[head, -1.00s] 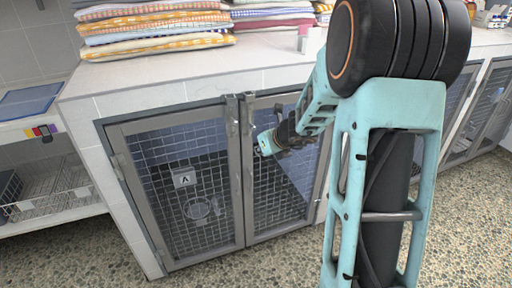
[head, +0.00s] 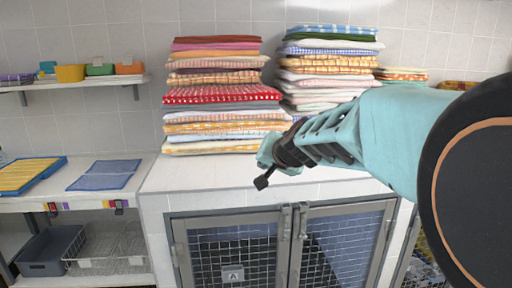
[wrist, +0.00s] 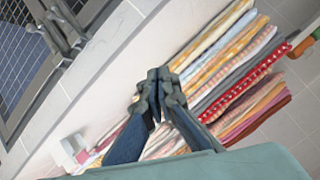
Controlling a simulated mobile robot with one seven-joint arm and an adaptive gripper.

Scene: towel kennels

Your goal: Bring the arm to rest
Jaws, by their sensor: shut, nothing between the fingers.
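My gripper (wrist: 158,95) is shut and empty in the wrist view, with its fingertips together. In the head view my gripper (head: 264,183) hangs at the end of my teal arm, in front of the left towel stack and over the front part of the white counter (head: 170,178). The arm reaches in from the right side of the picture and hides part of the counter and the lower right of the towels.
Two tall towel stacks, left (head: 213,95) and right (head: 330,70), stand on the counter against the tiled wall. Below are closed mesh kennel doors (head: 283,235); the left carries an "A" tag (head: 233,274). Shelves with trays (head: 105,175) and bins stand at left.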

